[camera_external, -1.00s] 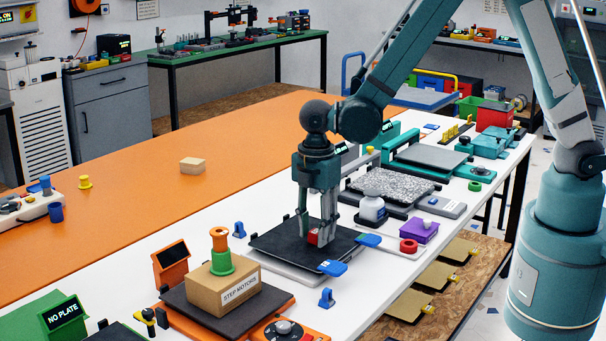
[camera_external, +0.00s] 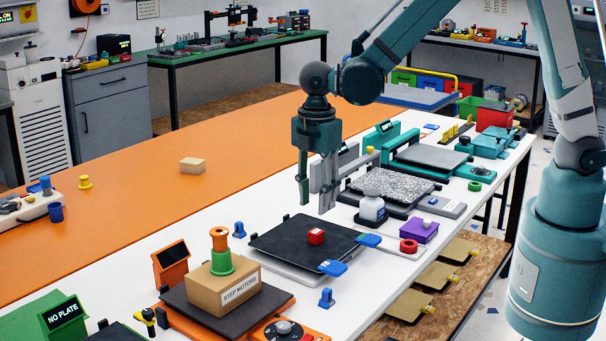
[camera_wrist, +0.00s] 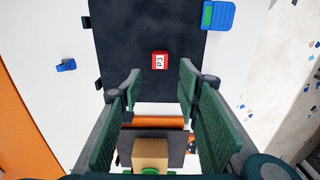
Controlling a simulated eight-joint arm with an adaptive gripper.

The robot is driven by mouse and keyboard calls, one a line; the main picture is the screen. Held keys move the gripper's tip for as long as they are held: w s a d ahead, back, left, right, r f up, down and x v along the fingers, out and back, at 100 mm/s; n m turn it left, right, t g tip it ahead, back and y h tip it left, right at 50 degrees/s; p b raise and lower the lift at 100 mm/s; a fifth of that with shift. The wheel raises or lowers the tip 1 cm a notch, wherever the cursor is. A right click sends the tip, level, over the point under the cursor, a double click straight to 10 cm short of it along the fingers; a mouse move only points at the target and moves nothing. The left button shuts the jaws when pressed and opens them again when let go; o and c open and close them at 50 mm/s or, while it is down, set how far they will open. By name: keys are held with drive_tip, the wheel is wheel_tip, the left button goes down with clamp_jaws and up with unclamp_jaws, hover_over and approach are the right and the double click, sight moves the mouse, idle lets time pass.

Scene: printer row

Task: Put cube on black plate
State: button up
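The small red cube (camera_external: 316,236) rests on the black plate (camera_external: 285,240) of a printer on the white table. In the wrist view the cube (camera_wrist: 160,60) lies on the black plate (camera_wrist: 130,30), and its upper face reads "P3". My gripper (camera_external: 314,198) is open and empty, raised above the table and behind the plate in the external view.
A cardboard box (camera_external: 222,287) labelled "STEP MOTORS" with green and orange spools stands on the nearer orange printer. A speckled plate (camera_external: 392,186), a white bottle (camera_external: 372,207) and a purple box (camera_external: 425,231) lie to the right. The orange mat (camera_external: 130,215) is mostly clear.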

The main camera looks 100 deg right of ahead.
drive_tip(key=shift+r, duration=1.6)
drive_tip(key=s+a+r+m+t, duration=0.35)
drive_tip(key=s+a+r, duration=0.6)
drive_tip(key=r, duration=0.35)
drive_tip(key=s+a+r+m+t, duration=0.2)
drive_tip(key=s+a, duration=0.1)
drive_tip(key=s, duration=0.4)
drive_tip(key=s+a+r+m+t, duration=0.1)
drive_tip(key=s+a+r+m, duration=0.1)
drive_tip(key=s, duration=0.5)
drive_tip(key=shift+s+a+r+m+t, duration=0.15)
drive_tip(key=shift+s+a+m+t, duration=0.2)
drive_tip(key=shift+a+m, duration=0.55)
drive_tip(key=shift+a, duration=0.1)
drive_tip(key=shift+f+b, duration=1.05)
drive_tip(key=shift+f, duration=0.15)
